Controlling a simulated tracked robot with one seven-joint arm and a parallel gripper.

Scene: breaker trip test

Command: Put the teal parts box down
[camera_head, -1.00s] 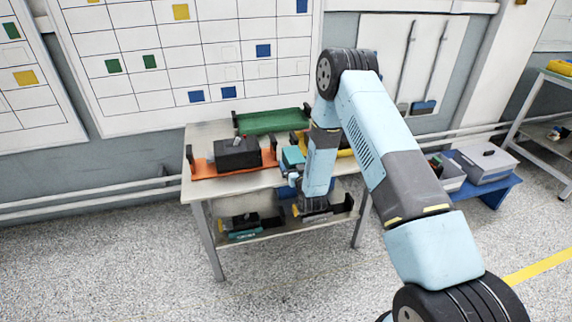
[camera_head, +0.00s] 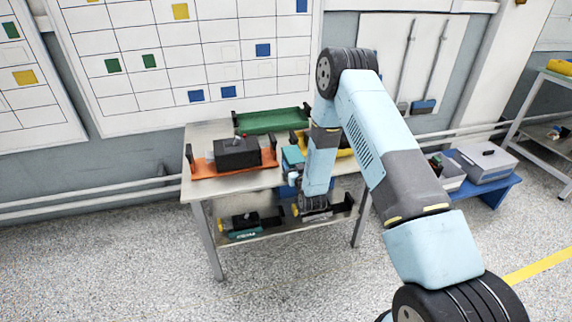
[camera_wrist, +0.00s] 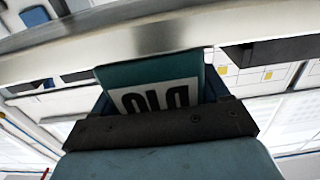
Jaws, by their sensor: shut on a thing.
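The teal parts box (camera_wrist: 150,75) shows in the wrist view with a white label and large black letters. My gripper (camera_wrist: 160,98) is shut on it, with a dark blue jaw on each side. The pale metal edge of the workbench (camera_wrist: 150,38) crosses the picture right beside the box and covers part of it. In the head view a teal box (camera_head: 292,155) shows at the front of the bench top (camera_head: 222,186), just left of my arm. My gripper is mostly hidden there by my own arm. I cannot tell whether the box touches the bench top.
An orange tray (camera_head: 203,170) with a black box (camera_head: 237,154) stands on the left of the bench. A green tray (camera_head: 272,121) lies at the back and a yellow one (camera_head: 345,152) partly behind my arm. The lower shelf (camera_head: 265,235) holds dark parts.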

